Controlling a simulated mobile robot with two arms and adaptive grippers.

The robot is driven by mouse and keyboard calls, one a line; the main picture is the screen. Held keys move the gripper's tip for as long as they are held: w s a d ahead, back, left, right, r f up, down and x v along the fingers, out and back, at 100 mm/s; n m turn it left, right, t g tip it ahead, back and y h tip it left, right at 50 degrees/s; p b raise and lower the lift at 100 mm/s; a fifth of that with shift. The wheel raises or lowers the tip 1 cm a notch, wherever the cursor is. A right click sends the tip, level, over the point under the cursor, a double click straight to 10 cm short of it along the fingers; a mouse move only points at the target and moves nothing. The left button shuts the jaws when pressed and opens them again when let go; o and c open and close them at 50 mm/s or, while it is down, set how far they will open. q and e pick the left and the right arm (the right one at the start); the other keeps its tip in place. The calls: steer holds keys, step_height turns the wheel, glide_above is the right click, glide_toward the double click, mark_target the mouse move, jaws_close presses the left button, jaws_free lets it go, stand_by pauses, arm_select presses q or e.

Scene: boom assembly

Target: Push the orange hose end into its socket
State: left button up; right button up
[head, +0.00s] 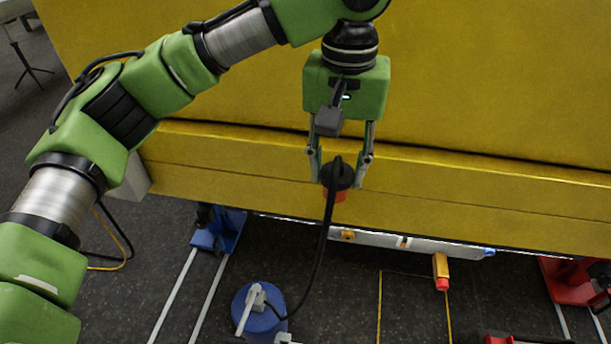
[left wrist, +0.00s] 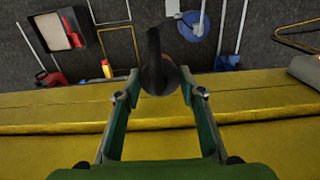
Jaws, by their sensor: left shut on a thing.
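My left gripper (head: 339,172) is shut on the hose end, pointing down in front of the yellow boom's lower edge. The hose end (head: 334,195) has a black body and an orange-red tip. A black hose (head: 322,245) hangs from it. In the left wrist view the gripper (left wrist: 160,84) has the dark hose end (left wrist: 157,72) between its fingertips. A pale bar (head: 375,240) under the boom carries an orange ring (head: 347,235) on the left and a blue one (head: 489,252) on the right. The ring may be the socket; its opening is not clear. The tip is above the bar, apart from it.
The yellow boom (head: 480,100) fills the background. A yellow fitting with a red end (head: 441,272) hangs under the bar. A blue drum (head: 258,318) stands on the dark floor where the hose leads. Blue (head: 218,232) and red (head: 570,282) supports stand left and right.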

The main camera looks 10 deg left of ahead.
arm_select(q)
steer(key=shift+w+d+n, duration=0.3)
steer(key=shift+w+d, duration=0.35)
steer(key=shift+d, duration=0.1)
steer(key=shift+a, duration=0.1)
steer(key=shift+s+a+f+m, duration=0.15)
steer(key=shift+f+m, duration=0.15)
steer(key=shift+m, duration=0.15)
steer(key=shift+s+a+f+m, duration=0.1)
steer(key=shift+f+m, duration=0.15)
steer(key=shift+m, duration=0.2)
steer(key=s+a+f+m, duration=0.2)
steer(key=a+f+m, duration=0.2)
steer(key=f+m, duration=0.4)
steer(key=m, duration=0.7)
steer(key=shift+s+a+f, duration=0.2)
steer(key=shift+s+f, duration=0.1)
steer(key=shift+f, duration=0.1)
